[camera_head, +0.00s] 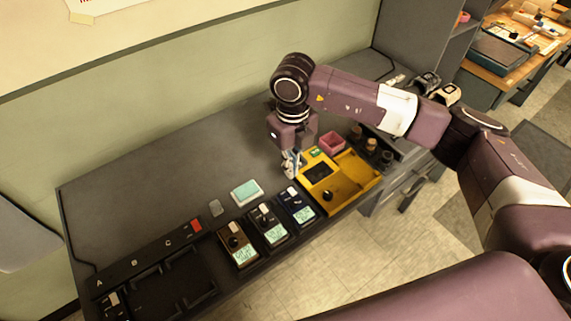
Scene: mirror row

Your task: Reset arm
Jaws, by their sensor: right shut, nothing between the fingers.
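My right arm comes in from the right edge and bends down over the dark grey bench (155,185). Its gripper (291,172) points down just beside the upper left corner of the yellow device (318,173). The gripper is shut with nothing seen in it. I cannot tell whether its fingertips touch the device or the bench. My left gripper is not in view.
Several small meters stand in a row: brown (238,243), dark (267,224) and blue (296,205). A yellow tray (362,172) and a pink box (332,143) are at the right. A black rack (170,284) lies front left. The bench's back left is clear.

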